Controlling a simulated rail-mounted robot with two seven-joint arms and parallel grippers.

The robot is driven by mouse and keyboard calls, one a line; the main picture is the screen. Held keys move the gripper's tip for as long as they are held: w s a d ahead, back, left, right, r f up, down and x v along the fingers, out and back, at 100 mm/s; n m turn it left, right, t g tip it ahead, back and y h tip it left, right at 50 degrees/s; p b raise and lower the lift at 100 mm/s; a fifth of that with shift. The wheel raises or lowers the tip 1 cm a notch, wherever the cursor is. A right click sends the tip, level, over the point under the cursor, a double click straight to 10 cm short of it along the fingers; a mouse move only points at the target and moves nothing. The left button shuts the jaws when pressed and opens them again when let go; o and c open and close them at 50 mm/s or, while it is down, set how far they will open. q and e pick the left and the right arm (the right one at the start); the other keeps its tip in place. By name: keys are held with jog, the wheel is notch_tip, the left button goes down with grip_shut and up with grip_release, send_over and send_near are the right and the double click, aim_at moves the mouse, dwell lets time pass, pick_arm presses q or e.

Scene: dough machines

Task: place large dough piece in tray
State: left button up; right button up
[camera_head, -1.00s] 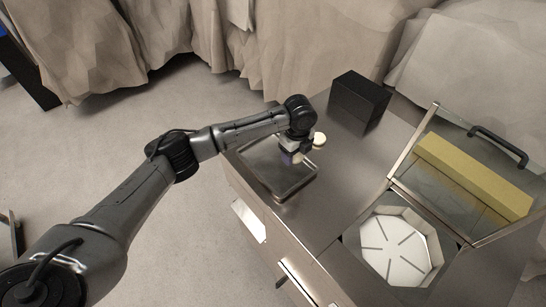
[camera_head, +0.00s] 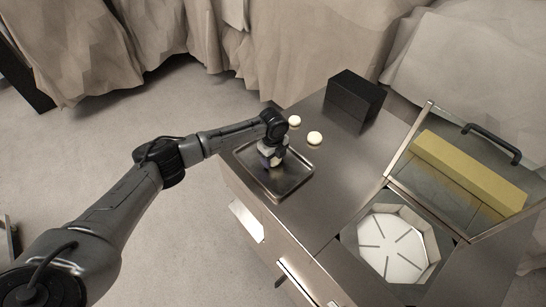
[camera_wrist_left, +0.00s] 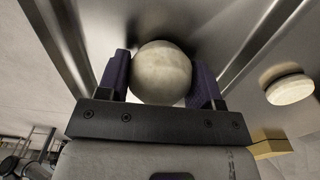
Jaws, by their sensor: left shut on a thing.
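My left gripper (camera_head: 266,162) is over the metal tray (camera_head: 296,187) on the counter's left end. In the left wrist view its purple fingers (camera_wrist_left: 160,82) are shut on a round, pale dough piece (camera_wrist_left: 160,70), one finger on each side. The tray's raised rim runs past both sides of the dough there. Whether the dough touches the tray floor I cannot tell. In the head view the held dough is mostly hidden by the gripper. My right gripper is not in view.
Two pale dough pieces (camera_head: 315,138) (camera_head: 294,121) lie on the counter behind and right of the tray. A black box (camera_head: 354,98) stands farther back. An open machine with an octagonal basin (camera_head: 398,245) and a glass lid is at right.

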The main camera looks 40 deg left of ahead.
pick_arm(q)
jog(key=shift+f, duration=0.15)
jog(key=o, duration=0.6)
jog(key=shift+f, duration=0.1)
jog(key=shift+c, duration=0.2)
jog(key=o, duration=0.5)
jog(key=shift+c, duration=0.2)
notch_tip(320, 180, up, 12)
jog(key=shift+r, duration=0.2)
